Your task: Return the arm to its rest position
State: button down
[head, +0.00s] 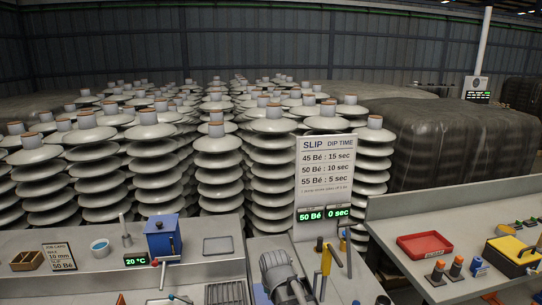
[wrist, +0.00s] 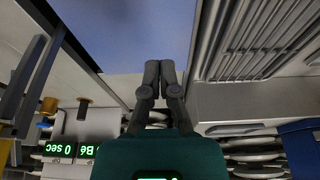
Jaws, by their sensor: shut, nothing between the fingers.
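My gripper (wrist: 159,70) shows in the wrist view with its two dark fingers together and nothing between them. A green body with a lit readout sits behind the fingers. The fingers lie in front of a blue-grey surface and a pale ledge, and touch nothing that I can see. I cannot make out my gripper in the head view.
A slip and dip-time sign (head: 325,172) stands before the insulator stacks (head: 217,165). The right bench holds a red tray (head: 424,246) and a yellow case (head: 510,252).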

jog(key=s+d+m+g+p, duration=0.1)
jog(key=s+d, duration=0.5)
jog(key=d, duration=0.2)
jog(key=s+d+r+g+p, duration=0.1)
jog(key=s+d+g, duration=0.1)
jog(key=s+d, duration=0.4)
jog(key=d, duration=0.3)
jog(key=shift+r+m, duration=0.2)
jog(key=shift+m, duration=0.2)
